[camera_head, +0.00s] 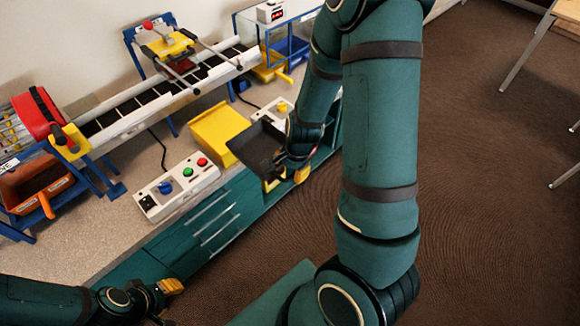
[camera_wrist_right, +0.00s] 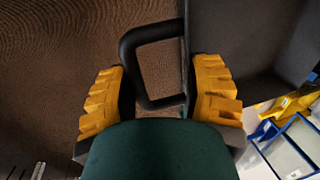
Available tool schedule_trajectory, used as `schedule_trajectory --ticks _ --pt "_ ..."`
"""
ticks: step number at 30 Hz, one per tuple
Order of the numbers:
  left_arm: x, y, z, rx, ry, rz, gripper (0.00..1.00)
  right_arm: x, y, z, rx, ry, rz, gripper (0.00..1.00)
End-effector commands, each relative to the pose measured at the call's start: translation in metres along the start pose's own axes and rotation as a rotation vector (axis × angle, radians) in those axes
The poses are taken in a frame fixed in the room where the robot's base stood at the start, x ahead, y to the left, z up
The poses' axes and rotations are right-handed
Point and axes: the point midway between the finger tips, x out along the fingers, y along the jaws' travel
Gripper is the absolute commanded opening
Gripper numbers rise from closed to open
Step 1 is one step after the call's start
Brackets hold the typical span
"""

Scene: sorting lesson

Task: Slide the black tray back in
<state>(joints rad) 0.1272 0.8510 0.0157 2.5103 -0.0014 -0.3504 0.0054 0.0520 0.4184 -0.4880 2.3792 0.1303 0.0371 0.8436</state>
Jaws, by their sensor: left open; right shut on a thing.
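The black tray (camera_head: 258,145) sticks out at the counter's front edge, beside a yellow housing (camera_head: 218,126) on the counter. My right gripper (camera_head: 288,172) is at the tray's outer end. In the right wrist view the black loop handle (camera_wrist_right: 143,38) runs between its yellow fingers (camera_wrist_right: 160,92), and the dark tray wall (camera_wrist_right: 230,40) rises beside it. The right gripper is shut on the handle. How far the tray reaches into the housing is hard to tell. My left gripper (camera_head: 168,288) is open and empty, low at the bottom left, away from the tray.
A control box (camera_head: 178,185) with blue, green and red knobs stands left of the tray. Another white box (camera_head: 270,110) stands behind it. A conveyor (camera_head: 140,118) runs along the back, with a red drum (camera_head: 38,115) at left. Teal drawers (camera_head: 210,220) are below.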

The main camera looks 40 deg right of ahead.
Motion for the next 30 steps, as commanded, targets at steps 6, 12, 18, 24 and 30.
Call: schedule_trajectory --ticks 6,12,18,24,30 --pt "0.016 -0.006 0.001 0.002 0.001 0.000 0.34 0.017 0.003 0.000 -0.001 0.000 -0.001 0.15" --pt "0.026 -0.010 -0.001 0.003 0.007 0.000 0.34 0.028 0.005 0.000 -0.002 0.000 -0.001 0.15" --pt "0.022 -0.008 -0.001 0.002 0.007 0.000 0.34 0.028 -0.009 0.000 -0.003 0.001 -0.001 0.15" --pt "0.021 -0.008 -0.001 0.002 0.006 0.000 0.34 0.031 -0.021 0.000 -0.004 0.000 0.000 0.15" --pt "0.020 -0.008 -0.001 0.002 0.005 0.000 0.34 0.034 -0.034 -0.001 -0.003 0.001 -0.002 0.15"
